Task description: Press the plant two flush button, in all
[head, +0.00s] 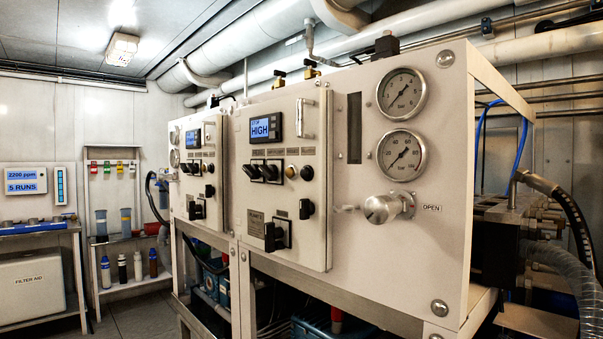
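Two white control panels stand side by side on a frame, a nearer panel (314,240) and a farther panel (196,128). A small plate on the nearer one seems to begin with "PLANT", but its number is too small to read. The nearer panel has an amber round button (292,172) beside a black round button (306,173), below a display (265,128) reading "HIGH". The farther panel has its own blue display (192,138) and small controls, too small to tell apart. I cannot tell which button is marked flush. Neither of my grippers is in view.
Two gauges (402,93) and a silver knob (383,209) marked "OPEN" are on the nearer cabinet's right side. Hoses (563,215) hang at the right. At the left are a bench (40,228) and a bottle shelf (130,287). Floor shows between them and the cabinets.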

